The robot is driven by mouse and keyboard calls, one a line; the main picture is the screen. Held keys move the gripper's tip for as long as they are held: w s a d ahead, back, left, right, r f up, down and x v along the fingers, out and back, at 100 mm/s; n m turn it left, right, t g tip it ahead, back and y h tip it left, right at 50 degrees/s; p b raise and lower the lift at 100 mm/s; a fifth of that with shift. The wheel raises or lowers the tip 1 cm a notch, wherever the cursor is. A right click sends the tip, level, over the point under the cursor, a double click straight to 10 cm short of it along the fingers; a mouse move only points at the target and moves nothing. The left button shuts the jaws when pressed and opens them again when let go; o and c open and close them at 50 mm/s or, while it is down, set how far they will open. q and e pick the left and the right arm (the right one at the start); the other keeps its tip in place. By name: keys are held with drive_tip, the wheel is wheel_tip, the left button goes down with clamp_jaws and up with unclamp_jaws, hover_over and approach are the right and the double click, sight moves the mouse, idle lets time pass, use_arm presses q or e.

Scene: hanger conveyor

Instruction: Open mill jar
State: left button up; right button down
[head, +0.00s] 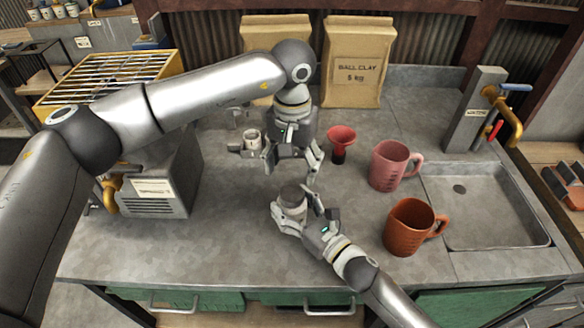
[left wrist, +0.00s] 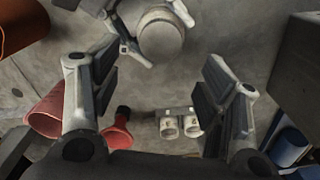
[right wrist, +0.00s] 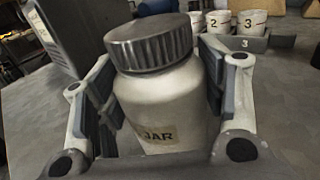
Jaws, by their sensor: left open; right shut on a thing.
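The mill jar (right wrist: 165,95) is a white bottle with a label ending in "JAR" and a dark ribbed lid (right wrist: 150,42). The lid sits on top of the jar. My right gripper (head: 296,208) is shut around the jar body, with one finger on each side. My left gripper (head: 291,168) is open and empty, just behind and above the jar in the head view. In the left wrist view, the round lid (left wrist: 161,38) shows beyond the open fingers, not between them. The jar's base is hidden.
A red funnel (head: 341,141), a pink mug (head: 388,167) and an orange mug (head: 408,228) stand to the right. A sink (head: 485,215) lies beyond them. A grey box (head: 155,180) is at left. Small numbered cups (right wrist: 247,23) stand behind the jar. The counter's front left is clear.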

sight(292, 193)
use_arm(q)
drive_tip(key=shift+f+m, duration=0.3)
drive_tip(key=shift+f, duration=3.75)
